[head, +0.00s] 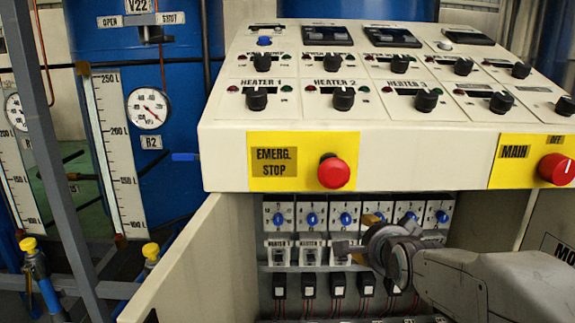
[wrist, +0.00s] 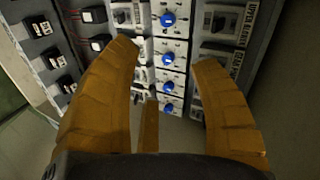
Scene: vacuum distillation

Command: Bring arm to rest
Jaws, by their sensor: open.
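My gripper (wrist: 166,62) is open and empty in the wrist view, its two orange-brown fingers spread in front of a column of blue-knobbed switches (wrist: 168,88). In the head view my gripper is mostly hidden behind my own grey wrist, with a bit of orange finger showing. My arm reaches in from the lower right to the open cabinet under the control console (head: 290,135). The blue-knobbed switches (head: 309,219) form a row inside that cabinet. I cannot tell whether a finger touches anything.
The console overhangs the cabinet, with a red emergency stop button (head: 333,171) and a red main switch (head: 556,169) on its front. An open cabinet door (head: 185,262) stands left of my arm. A blue tank (head: 160,75) and grey frame post (head: 55,170) are farther left.

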